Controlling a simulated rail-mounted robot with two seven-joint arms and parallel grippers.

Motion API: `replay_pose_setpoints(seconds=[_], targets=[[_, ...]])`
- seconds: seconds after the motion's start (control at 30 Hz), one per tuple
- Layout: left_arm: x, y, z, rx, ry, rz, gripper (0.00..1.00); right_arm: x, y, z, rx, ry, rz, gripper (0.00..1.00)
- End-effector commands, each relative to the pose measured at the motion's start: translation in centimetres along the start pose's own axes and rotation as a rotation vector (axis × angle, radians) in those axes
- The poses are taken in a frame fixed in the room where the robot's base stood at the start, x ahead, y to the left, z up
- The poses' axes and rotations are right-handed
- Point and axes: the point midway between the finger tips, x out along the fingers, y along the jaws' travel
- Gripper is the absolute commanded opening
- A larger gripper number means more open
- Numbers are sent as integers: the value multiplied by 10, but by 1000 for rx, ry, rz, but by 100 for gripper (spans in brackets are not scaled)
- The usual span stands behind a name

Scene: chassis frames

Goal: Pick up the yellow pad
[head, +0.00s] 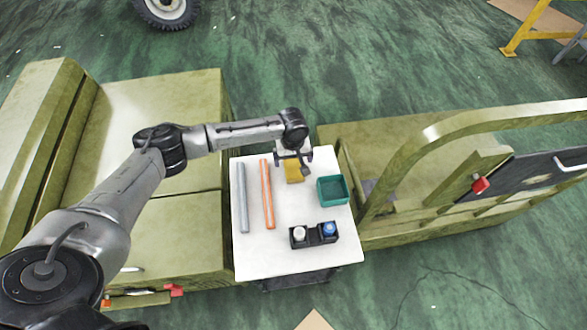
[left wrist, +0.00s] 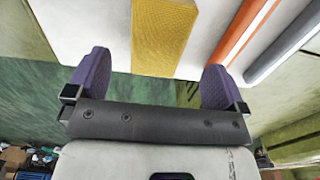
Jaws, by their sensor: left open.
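The yellow pad (head: 293,172) lies on the white tabletop (head: 288,247) near its far edge, partly hidden by my left gripper in the head view. My left gripper (head: 293,160) is over the pad's far end, open. In the left wrist view the yellow pad (left wrist: 163,36) shows beyond and between the two purple fingertips (left wrist: 152,78). No contact between fingers and pad shows. My right gripper is in neither view.
An orange tube (head: 267,194) and a grey tube (head: 242,197) lie left of the pad. A teal bin (head: 333,190) stands to its right. A black holder (head: 314,236) with a white and a blue item sits nearer. Olive chassis parts (head: 160,110) flank the table.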

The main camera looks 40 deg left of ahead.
Motion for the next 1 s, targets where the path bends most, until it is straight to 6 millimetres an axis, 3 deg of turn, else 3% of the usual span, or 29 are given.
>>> replay_pose_setpoints(seconds=[0.17, 0.5, 0.77, 1.0], targets=[[10, 0, 0, 0, 0, 0, 99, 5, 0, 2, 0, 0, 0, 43], [51, 2, -2, 0, 0, -1, 99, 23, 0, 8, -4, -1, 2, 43], [52, 2, -2, 0, 0, 0, 99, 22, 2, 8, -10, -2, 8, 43], [52, 2, -2, 0, 0, 0, 76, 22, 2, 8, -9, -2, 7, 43]])
